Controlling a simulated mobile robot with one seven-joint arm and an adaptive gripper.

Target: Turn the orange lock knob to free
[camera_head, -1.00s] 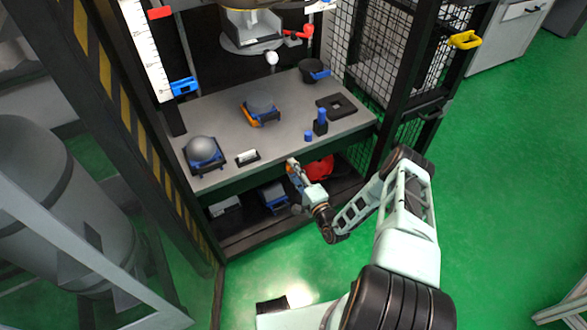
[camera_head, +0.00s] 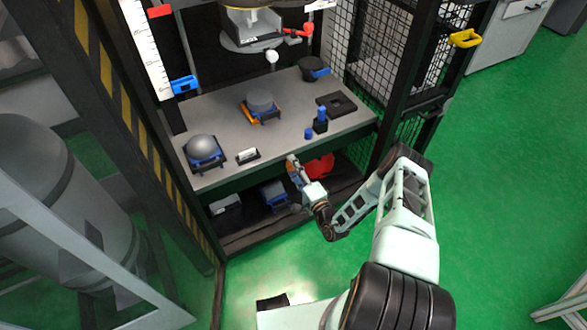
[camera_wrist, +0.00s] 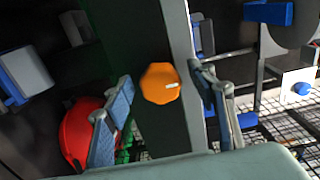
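The orange lock knob (camera_wrist: 160,83) shows in the wrist view on the dark front edge of the bench. It is roughly octagonal, with a short white pointer mark aimed to the right in that picture. My gripper (camera_wrist: 163,95) is open, with one blue-padded finger on each side of the knob and a clear gap to each. The knob appears a little beyond the fingertips. In the head view my gripper (camera_head: 294,166) is in front of the bench's front edge, and the knob cannot be made out clearly there.
The grey bench top (camera_head: 225,135) holds a grey dome (camera_head: 202,147), a grey cylinder in an orange-blue holder (camera_head: 261,102) and a blue-handled piece (camera_head: 321,117). A red helmet-like object (camera_head: 319,167) lies on the shelf below, close to my gripper. Green floor (camera_head: 510,170) is free at right.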

